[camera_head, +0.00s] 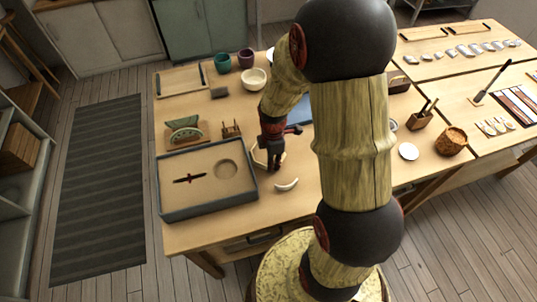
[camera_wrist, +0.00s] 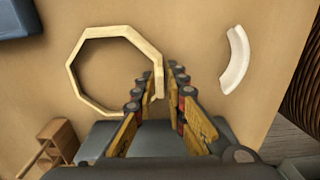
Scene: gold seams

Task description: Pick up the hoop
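The hoop (camera_wrist: 107,32) is a pale, eight-sided ring lying flat on the table, seen in the wrist view left of centre. In the head view only a small part of the hoop (camera_head: 253,156) shows beside my gripper (camera_head: 274,163). In the wrist view my gripper (camera_wrist: 162,72) is open, with its fingers pointing down at the table. The hoop's right side runs between the two fingers, close to the left one. The left finger hides part of that side. I cannot tell whether a finger touches it.
A white curved piece (camera_wrist: 237,60) lies right of the hoop, also in the head view (camera_head: 287,185). A grey-rimmed tray (camera_head: 208,214) stands to the left. A small wooden stand (camera_head: 231,130) and a green piece (camera_head: 184,130) are behind the tray. My arm hides the table's middle.

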